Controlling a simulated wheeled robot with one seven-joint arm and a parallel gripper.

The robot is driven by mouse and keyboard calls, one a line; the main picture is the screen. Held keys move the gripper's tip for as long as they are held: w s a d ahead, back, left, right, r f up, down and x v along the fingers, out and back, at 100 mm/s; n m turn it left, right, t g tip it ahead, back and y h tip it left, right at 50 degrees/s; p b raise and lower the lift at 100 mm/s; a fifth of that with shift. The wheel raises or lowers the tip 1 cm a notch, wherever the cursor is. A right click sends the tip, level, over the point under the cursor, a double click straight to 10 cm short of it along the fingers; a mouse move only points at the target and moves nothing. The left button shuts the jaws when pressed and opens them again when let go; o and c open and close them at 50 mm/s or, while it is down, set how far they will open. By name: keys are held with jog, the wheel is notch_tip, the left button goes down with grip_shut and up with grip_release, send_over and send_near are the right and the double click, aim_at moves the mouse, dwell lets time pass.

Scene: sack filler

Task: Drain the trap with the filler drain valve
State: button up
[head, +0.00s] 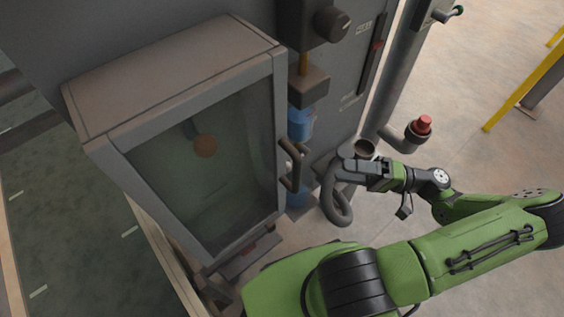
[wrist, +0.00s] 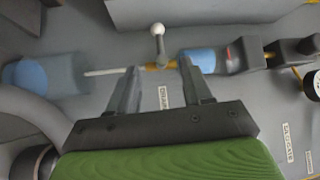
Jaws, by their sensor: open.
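The filler drain valve shows in the wrist view as a small brass body (wrist: 152,67) with a short lever ending in a white ball (wrist: 158,29). A DRAIN label (wrist: 163,97) is beside it. My gripper (wrist: 159,68) is open, with one finger either side of the valve body in the picture; I cannot tell whether it touches. The likely trap is a blue bowl (wrist: 197,59) on the same line, also in the head view (head: 300,124). In the head view my gripper (head: 343,170) points left toward the machine; the valve is hidden there.
A glazed cabinet door (head: 205,165) with a bar handle (head: 292,162) stands left of my gripper. A curved grey hose (head: 334,205) hangs close to it. A red-capped fitting (head: 420,129) juts out from a pipe. Floor at right is open, with a yellow rail (head: 520,90).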

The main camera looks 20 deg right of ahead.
jog(key=b+x, duration=0.2)
jog(key=x, duration=1.1)
jog(key=shift+w+a+b, duration=0.15)
jog(key=shift+a+b, duration=0.2)
jog(key=shift+b, duration=0.05)
jog(key=shift+c, duration=0.5)
grip_shut()
